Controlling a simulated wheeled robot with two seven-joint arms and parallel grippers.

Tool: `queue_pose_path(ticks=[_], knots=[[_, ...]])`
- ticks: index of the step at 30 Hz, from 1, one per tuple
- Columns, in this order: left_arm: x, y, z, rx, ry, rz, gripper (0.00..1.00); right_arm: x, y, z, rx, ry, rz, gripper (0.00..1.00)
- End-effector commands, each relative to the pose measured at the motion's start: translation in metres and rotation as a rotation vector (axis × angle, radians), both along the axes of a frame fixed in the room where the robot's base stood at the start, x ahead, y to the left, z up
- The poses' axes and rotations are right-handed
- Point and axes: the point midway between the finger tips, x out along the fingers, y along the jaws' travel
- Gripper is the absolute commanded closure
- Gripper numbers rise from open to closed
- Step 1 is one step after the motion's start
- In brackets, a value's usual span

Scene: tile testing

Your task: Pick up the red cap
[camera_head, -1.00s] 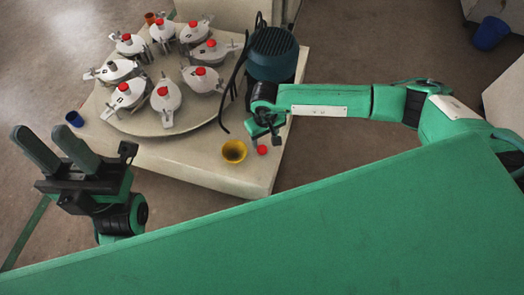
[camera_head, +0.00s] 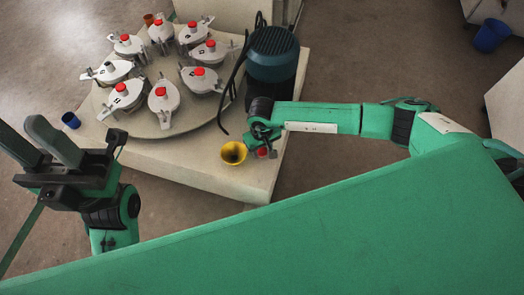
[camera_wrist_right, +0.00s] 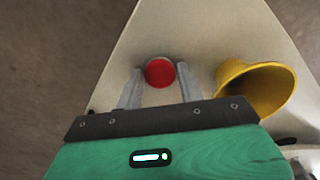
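A loose red cap (camera_head: 262,153) lies on the pale table near its front corner, beside a yellow cup. In the right wrist view the cap (camera_wrist_right: 159,71) shows between the two fingertips of my right gripper (camera_wrist_right: 161,72), with a small gap on each side. The fingers look open. In the head view my right gripper (camera_head: 263,144) is low over the cap and partly hides it. My left gripper (camera_head: 18,130) is open and empty at the left, away from the table.
The yellow cup (camera_head: 233,152) stands close to the left of my right gripper. A round platform (camera_head: 185,124) carries several white vessels, most topped with red caps. A teal motor (camera_head: 272,55) stands behind the right gripper. A blue cup (camera_head: 71,120) stands at the table's left edge.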

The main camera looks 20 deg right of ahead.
Motion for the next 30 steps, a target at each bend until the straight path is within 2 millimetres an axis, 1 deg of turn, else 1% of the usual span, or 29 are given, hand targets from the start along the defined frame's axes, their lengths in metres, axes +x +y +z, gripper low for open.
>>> queue_pose_path(ticks=[1,2,3,4,14,19,23,26,29,30], knots=[[0.000,0.000,-0.001,0.001,0.002,0.000,0.64,0.000,0.000,0.000,0.000,0.000,0.000,0.72],[0.000,0.000,-0.001,0.000,0.003,0.000,0.64,0.000,0.000,0.000,0.000,0.000,0.000,0.78],[0.000,0.000,-0.001,0.000,0.004,-0.001,0.64,0.000,0.000,0.000,0.000,0.000,0.000,0.86],[0.000,0.000,-0.001,0.001,0.005,-0.001,0.64,0.000,0.000,0.000,0.000,0.000,0.000,0.88],[0.000,-0.001,-0.004,0.010,0.014,-0.002,0.64,0.000,0.000,0.001,0.000,0.000,0.000,0.88],[0.001,-0.001,-0.002,0.013,0.015,-0.003,0.64,0.001,0.000,0.011,-0.001,-0.002,0.000,0.88],[0.002,-0.001,0.001,0.014,0.024,-0.004,0.64,0.001,0.000,0.031,0.000,-0.002,0.002,0.88],[0.002,-0.001,0.002,0.015,0.038,-0.003,0.64,0.002,0.000,0.054,0.000,-0.004,0.001,0.88],[0.001,-0.001,0.003,0.014,0.054,-0.004,0.64,0.002,0.000,0.084,0.000,-0.005,0.002,0.88],[0.003,-0.001,-0.004,0.017,0.083,-0.002,0.64,0.001,0.000,0.097,0.000,-0.004,0.003,0.88]])
